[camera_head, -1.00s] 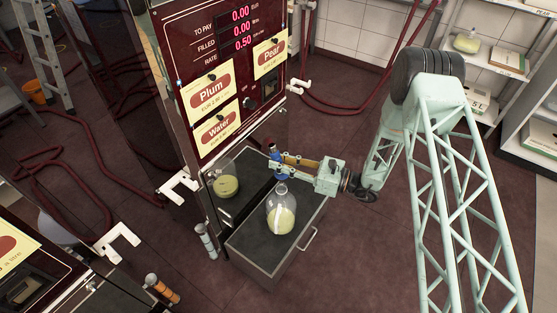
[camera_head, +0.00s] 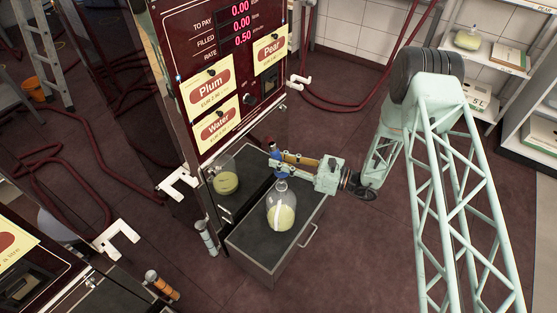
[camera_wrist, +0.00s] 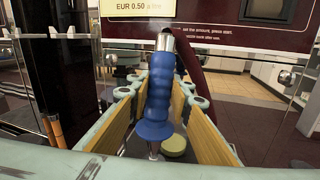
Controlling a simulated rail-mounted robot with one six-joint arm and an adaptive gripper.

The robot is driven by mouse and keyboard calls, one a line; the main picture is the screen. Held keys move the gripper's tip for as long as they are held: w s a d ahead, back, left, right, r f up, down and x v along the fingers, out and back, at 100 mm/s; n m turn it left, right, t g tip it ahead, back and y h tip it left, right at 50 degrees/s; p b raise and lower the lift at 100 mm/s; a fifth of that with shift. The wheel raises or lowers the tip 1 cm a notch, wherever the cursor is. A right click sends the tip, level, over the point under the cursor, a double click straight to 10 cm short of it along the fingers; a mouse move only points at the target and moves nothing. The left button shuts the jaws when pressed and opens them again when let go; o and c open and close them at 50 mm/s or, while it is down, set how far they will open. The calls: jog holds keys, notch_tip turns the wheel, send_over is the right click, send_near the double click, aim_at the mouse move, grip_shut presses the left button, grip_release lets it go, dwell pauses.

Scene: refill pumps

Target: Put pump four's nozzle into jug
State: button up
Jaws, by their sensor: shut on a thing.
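My gripper (camera_head: 285,163) is shut on a blue nozzle (camera_wrist: 157,100), which shows upright between its wooden-faced fingers in the wrist view. The nozzle has a metal upper end and a thin metal spout below. The clear jug (camera_head: 281,212), holding pale yellow-green liquid, stands on a dark-topped cabinet. The nozzle (camera_head: 276,152) is over the jug's neck in the head view. I cannot tell whether the spout tip is inside the mouth. A pale green disc (camera_wrist: 174,145) shows behind the spout in the wrist view; I cannot tell whether it is liquid or a reflection.
The dark red pump (camera_head: 205,80), with Plum, Pear and Water labels, stands behind the cabinet (camera_head: 265,250); its glossy lower front reflects a jug. White hooks (camera_head: 178,185) stick out at its side. Red hoses (camera_head: 60,160) lie on the left floor. An orange-handled nozzle (camera_head: 160,286) hangs lower left.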

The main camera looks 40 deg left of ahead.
aim_at(279, 172)
jog(key=shift+f+b, duration=2)
jog(key=shift+f, duration=1.5)
jog(key=o, duration=1)
jog(key=shift+d, duration=0.1)
jog(key=v, duration=1.2)
